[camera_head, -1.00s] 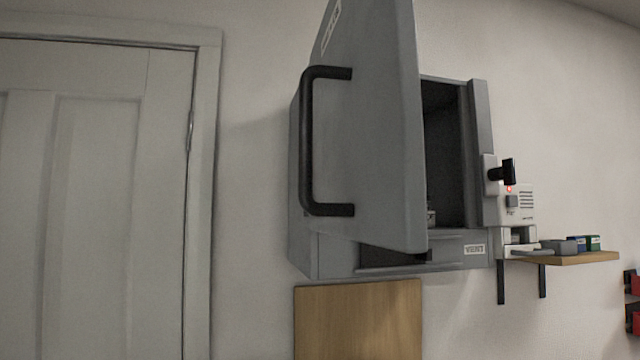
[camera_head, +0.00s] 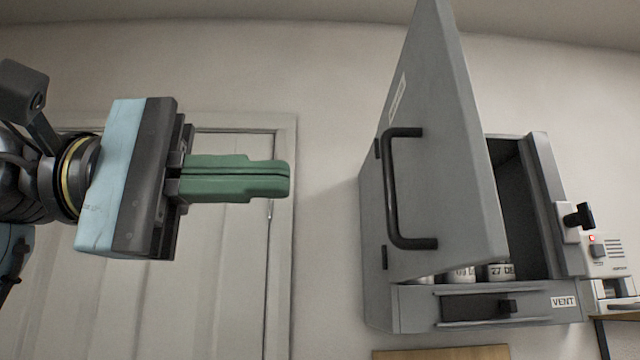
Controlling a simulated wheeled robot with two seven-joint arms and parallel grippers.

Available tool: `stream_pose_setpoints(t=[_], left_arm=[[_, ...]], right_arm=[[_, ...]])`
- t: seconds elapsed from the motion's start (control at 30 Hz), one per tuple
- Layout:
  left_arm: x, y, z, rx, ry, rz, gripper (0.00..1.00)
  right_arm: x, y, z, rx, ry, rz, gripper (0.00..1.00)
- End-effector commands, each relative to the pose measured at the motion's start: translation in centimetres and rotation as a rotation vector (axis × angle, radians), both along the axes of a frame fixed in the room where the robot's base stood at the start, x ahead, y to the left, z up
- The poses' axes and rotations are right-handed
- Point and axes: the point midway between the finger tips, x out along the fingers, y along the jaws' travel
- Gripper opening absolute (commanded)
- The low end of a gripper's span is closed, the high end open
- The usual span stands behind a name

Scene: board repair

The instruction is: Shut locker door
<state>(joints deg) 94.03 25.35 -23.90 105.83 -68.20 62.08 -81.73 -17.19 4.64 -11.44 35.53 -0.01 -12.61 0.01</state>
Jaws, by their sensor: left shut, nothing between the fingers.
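The grey locker (camera_head: 540,208) hangs on the wall at the right. Its door (camera_head: 445,170) stands open, swung out towards me from the left side, with a black bar handle (camera_head: 392,195) on its face. A black latch knob (camera_head: 578,216) sits on the locker's right edge. My left gripper (camera_head: 289,180) comes in from the left with its green fingers shut and empty, pointing right. It is left of the door and apart from it. My right gripper is not in view.
Several labelled white containers (camera_head: 500,271) stand inside the locker. A vent drawer strip (camera_head: 563,301) runs below the opening. A device with a red light (camera_head: 606,253) is at the right, above a wooden shelf (camera_head: 622,316). A white room door (camera_head: 230,270) is behind my gripper.

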Motion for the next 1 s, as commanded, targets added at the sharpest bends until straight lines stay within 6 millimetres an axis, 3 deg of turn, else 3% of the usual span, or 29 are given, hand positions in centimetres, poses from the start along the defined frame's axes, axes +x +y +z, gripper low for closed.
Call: stream_pose_setpoints(t=[0.53,0.7,1.0], left_arm=[[-0.3,-10.7,0.2,-0.002,0.006,-0.006,0.0],[-0.3,-12.3,0.2,-0.004,0.007,-0.004,0.0],[-0.2,-12.7,0.1,-0.005,0.007,-0.002,0.0]], right_arm=[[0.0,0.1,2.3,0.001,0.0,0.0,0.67],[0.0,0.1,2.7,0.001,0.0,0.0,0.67],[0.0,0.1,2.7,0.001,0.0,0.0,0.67]])
